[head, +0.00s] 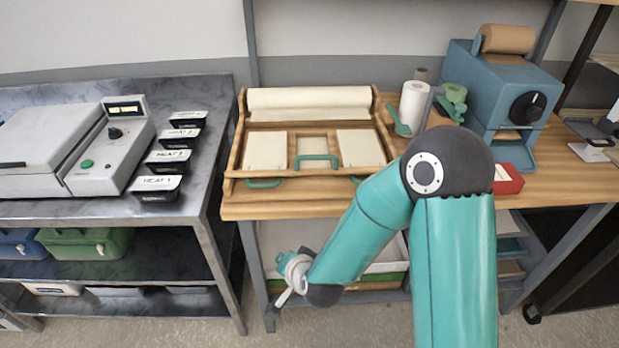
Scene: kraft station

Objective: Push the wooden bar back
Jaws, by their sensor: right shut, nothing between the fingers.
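A wooden frame (238,150) with raised sides stands on the wooden workbench in the head view. A wooden bar (325,173) runs across its front edge; I cannot tell whether this bar is loose or part of the frame. Teal handles (263,184) show at the front, and another teal handle (317,160) arches in the middle. My right gripper (283,294) is shut and empty. It hangs low in front of the bench, below the tabletop and apart from the frame. My right forearm hides part of the bench's front edge. My left gripper is out of view.
A white roll (308,104) lies across the frame's back, with pale pads (360,148) inside. Rolls (413,105), a red box (508,180) and a blue dispenser (510,90) stand to the right. A metal table (190,205) with a machine and black trays stands left.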

